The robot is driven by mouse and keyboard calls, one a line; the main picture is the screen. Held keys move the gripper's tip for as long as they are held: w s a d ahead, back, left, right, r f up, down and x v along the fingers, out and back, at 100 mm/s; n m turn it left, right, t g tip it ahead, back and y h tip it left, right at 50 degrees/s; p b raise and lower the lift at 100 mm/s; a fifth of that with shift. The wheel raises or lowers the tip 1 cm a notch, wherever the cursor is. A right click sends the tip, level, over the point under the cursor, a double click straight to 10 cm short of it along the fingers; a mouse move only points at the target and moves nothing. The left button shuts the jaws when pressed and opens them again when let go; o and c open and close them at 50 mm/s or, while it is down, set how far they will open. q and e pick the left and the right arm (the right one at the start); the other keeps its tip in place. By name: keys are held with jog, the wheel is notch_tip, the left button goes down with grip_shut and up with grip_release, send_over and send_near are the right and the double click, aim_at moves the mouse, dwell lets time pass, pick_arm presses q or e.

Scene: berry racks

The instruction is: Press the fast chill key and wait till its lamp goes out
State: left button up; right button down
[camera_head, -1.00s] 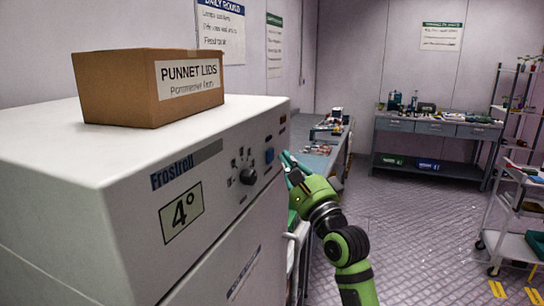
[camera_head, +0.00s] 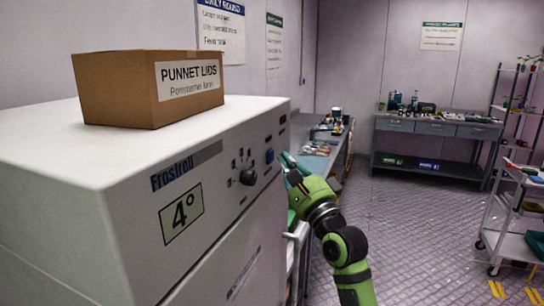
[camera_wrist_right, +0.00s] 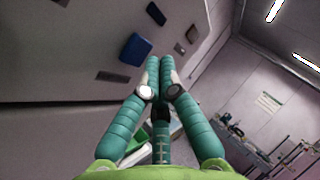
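The white Frostroll chiller (camera_head: 70,150) stands at the left with a 4° display (camera_head: 181,213), a dark dial (camera_head: 248,176) and a blue square key (camera_head: 269,156) on its front panel. The blue key also shows in the right wrist view (camera_wrist_right: 136,49). I cannot read a fast chill label, and no lit lamp stands out; small dark rectangles (camera_head: 282,134) sit beyond the key. My right gripper (camera_head: 285,159) is beside the panel near the blue key. In the right wrist view its teal fingertips (camera_wrist_right: 159,62) are together and empty; contact with the panel cannot be told. My left gripper is out of view.
A carton marked PUNNET LIDS (camera_head: 125,92) sits on the chiller's top. A bench with items (camera_head: 318,160) runs along the wall beyond. A grey table (camera_head: 440,128) stands at the back and a white trolley (camera_head: 512,248) at the right. The floor between is clear.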

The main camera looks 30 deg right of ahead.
jog(key=shift+w+a, duration=0.25)
jog(key=shift+w+a+p, duration=0.25)
jog(key=shift+w+p, duration=0.05)
dwell(0.8)
jog(key=shift+s+d, duration=0.1)
jog(key=shift+d, duration=0.05)
jog(key=shift+s+d, duration=0.4)
jog(key=shift+s, duration=0.15)
jog(key=s+d, duration=0.3)
jog(key=shift+s+d, duration=0.15)
jog(key=shift+s, duration=0.25)
dwell(0.3)
dwell(0.7)
